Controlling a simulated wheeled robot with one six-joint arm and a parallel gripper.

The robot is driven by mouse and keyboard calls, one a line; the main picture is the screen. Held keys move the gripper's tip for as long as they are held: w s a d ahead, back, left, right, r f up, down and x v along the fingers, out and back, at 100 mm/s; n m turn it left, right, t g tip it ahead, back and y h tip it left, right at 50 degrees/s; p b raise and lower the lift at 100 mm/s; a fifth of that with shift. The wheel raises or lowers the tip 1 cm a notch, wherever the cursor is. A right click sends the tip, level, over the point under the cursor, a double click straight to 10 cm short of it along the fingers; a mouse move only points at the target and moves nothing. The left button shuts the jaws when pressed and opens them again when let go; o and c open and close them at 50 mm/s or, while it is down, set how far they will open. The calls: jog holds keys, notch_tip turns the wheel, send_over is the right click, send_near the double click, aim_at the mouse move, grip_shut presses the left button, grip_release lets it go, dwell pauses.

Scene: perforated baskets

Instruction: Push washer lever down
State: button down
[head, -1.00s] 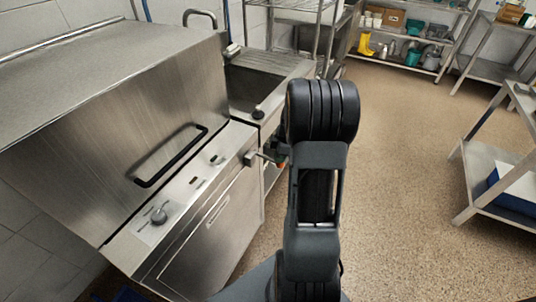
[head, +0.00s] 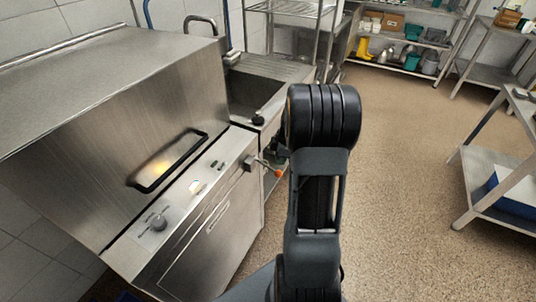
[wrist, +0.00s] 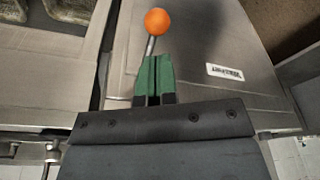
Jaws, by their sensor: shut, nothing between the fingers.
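The washer (head: 110,110) is a steel machine with a black-handled sloping hood (head: 170,160) on the left of the head view. Its lever (head: 265,166) is a short metal rod with an orange ball, sticking out from the right end of the control panel and sloping slightly down. The orange ball (wrist: 157,21) also shows at the top of the wrist view, just beyond my fingertips. My gripper (wrist: 154,62) has green fingers, shut and empty, at the lever rod. Whether they touch it I cannot tell. In the head view my arm hides most of the gripper.
A sink (head: 255,95) adjoins the washer behind the lever. A steel shelf cart (head: 490,185) stands at the right, and shelves with tubs (head: 410,50) stand at the back. The speckled floor between is clear.

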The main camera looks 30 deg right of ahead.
notch_tip(320, 180, up, 9)
jog(key=p, duration=0.5)
dwell(0.7)
jog(key=s+a+r+m, duration=0.3)
jog(key=s+a, duration=0.1)
jog(key=a, duration=0.3)
jog(key=s+a+r+m+t+h+p, duration=0.1)
jog(key=s+a+r+m, duration=0.3)
jog(key=a, duration=0.3)
jog(key=s+a+r+m+t+p, duration=0.1)
jog(key=s+a+r+m, duration=0.3)
jog(key=a, duration=0.3)
jog(key=shift+a+h, duration=0.25)
jog(key=shift+h, duration=0.15)
